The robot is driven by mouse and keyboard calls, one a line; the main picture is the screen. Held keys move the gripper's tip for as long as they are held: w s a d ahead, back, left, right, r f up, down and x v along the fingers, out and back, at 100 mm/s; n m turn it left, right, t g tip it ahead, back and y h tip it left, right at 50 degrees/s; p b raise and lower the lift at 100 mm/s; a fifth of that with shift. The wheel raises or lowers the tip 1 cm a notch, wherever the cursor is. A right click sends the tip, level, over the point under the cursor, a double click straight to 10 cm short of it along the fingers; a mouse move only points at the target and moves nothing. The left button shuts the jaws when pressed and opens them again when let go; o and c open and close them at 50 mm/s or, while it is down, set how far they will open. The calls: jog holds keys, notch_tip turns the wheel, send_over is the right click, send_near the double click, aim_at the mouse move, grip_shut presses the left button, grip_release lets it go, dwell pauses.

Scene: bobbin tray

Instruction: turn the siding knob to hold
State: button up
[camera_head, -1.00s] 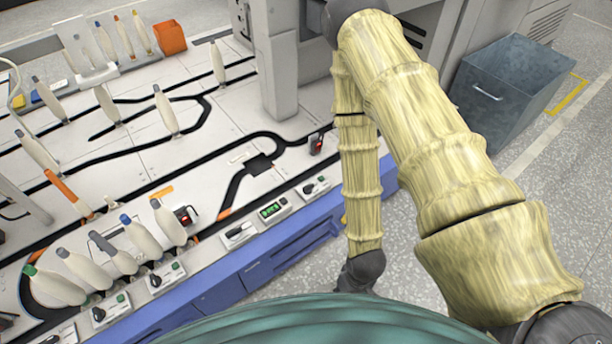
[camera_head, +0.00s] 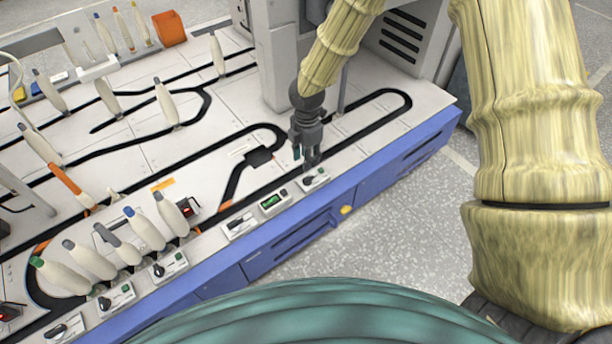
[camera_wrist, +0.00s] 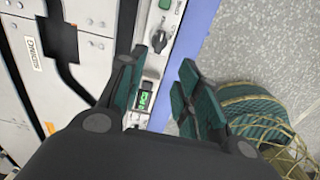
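A dark knob (camera_head: 309,182) sits on a small white control panel at the front right of the tabletop. In the wrist view the same knob (camera_wrist: 158,40) lies just beyond my fingertips, with a green button (camera_wrist: 166,4) beside it. The panel's lettering is too cut off to read, so I cannot confirm it is the siding knob. "SIDING" is printed on the tabletop by the dark track block. My gripper (camera_head: 306,156) points down above this panel. In the wrist view my gripper (camera_wrist: 163,60) is open and empty, its fingers apart from the knob.
A green display (camera_head: 272,202) and more knob panels (camera_head: 168,266) line the front edge above the blue cabinet (camera_head: 250,275). Pale bobbins (camera_head: 148,230) stand on the left. A grey column (camera_head: 275,60) rises behind my gripper. The dark track block (camera_head: 258,157) lies to its left.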

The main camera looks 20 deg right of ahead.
aim_at(306, 178)
jog(key=f+b, duration=0.1)
jog(key=f, duration=0.2)
jog(key=f+b, duration=0.1)
jog(key=f, duration=0.3)
jog(key=f+b, duration=0.1)
jog(key=f, duration=0.2)
jog(key=shift+w+d+f+b, duration=0.1)
jog(key=shift+w+f+b, duration=0.15)
jog(key=shift+b, duration=0.15)
grip_shut()
